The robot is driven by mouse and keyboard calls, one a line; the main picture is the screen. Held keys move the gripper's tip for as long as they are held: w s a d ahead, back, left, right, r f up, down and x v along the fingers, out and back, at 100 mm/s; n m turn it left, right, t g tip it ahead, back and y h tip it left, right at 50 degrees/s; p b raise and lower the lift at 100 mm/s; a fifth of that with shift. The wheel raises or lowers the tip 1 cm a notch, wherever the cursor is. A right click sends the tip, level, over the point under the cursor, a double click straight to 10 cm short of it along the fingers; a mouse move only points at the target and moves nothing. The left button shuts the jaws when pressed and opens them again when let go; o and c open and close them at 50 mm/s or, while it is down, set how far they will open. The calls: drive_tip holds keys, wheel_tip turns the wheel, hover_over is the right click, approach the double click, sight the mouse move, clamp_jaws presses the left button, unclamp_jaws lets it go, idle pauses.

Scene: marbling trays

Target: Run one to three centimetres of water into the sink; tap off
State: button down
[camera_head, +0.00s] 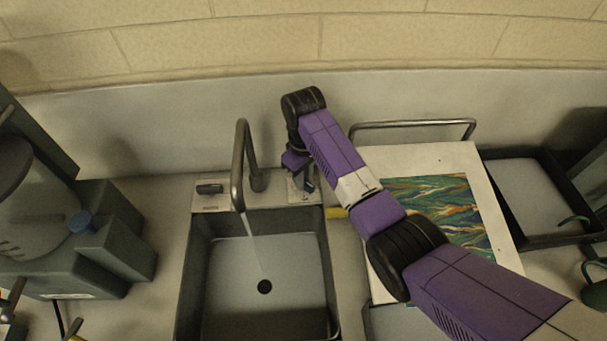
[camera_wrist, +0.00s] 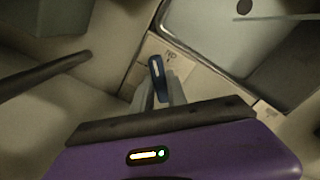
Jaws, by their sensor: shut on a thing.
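The sink (camera_head: 187,282) is a dark-rimmed basin with a pale floor and a dark round drain or plug (camera_head: 264,287). The curved metal tap (camera_head: 238,160) stands behind it, its spout over the basin. A thin stream of water (camera_head: 252,243) runs from the spout. I cannot tell the water's depth. A dark lever (camera_head: 209,189) lies on the left of the back ledge. My gripper (camera_wrist: 160,90) is shut on a dark blue lever (camera_wrist: 155,66) on the right of the ledge, beside a small label plate.
A grey-green machine (camera_head: 118,235) with a blue knob stands left of the sink. At right are a white board (camera_head: 488,185) with a marbled sheet (camera_head: 440,205), a metal rail (camera_head: 415,123) and a black tray (camera_head: 548,241). The wall is close behind.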

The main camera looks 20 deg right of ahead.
drive_tip(key=shift+m, duration=0.6)
drive_tip(key=c, duration=1.3)
unclamp_jaws()
drive_tip(key=shift+r+b, duration=0.6)
drive_tip(key=shift+r, duration=3.35)
